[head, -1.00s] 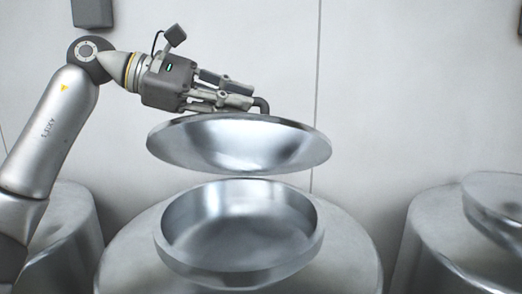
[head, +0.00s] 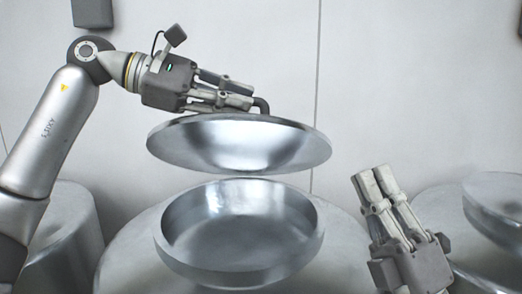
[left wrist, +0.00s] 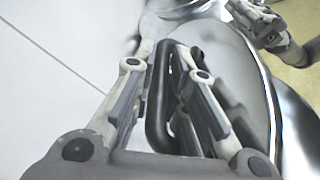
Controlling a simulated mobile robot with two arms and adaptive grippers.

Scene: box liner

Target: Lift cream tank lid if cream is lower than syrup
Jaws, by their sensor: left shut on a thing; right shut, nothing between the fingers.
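A shiny metal tank lid (head: 240,145) hangs tilted above the round open neck (head: 240,250) of the middle tank (head: 125,262), with a clear gap between them. My left gripper (head: 250,102) is shut on the lid's dark handle (head: 262,105). In the left wrist view the handle (left wrist: 160,100) stands between the fingers. My right gripper (head: 374,180) is shut and empty, pointing up at the right of the neck. It also shows at the top right of the left wrist view (left wrist: 245,15). No cream level can be made out inside the neck, and no label shows.
Another metal tank stands at the right, with its round top (head: 500,200) partly cut off by the frame. A further tank (head: 70,235) is at the left behind my left arm. A pale wall (head: 420,80) closes the back.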

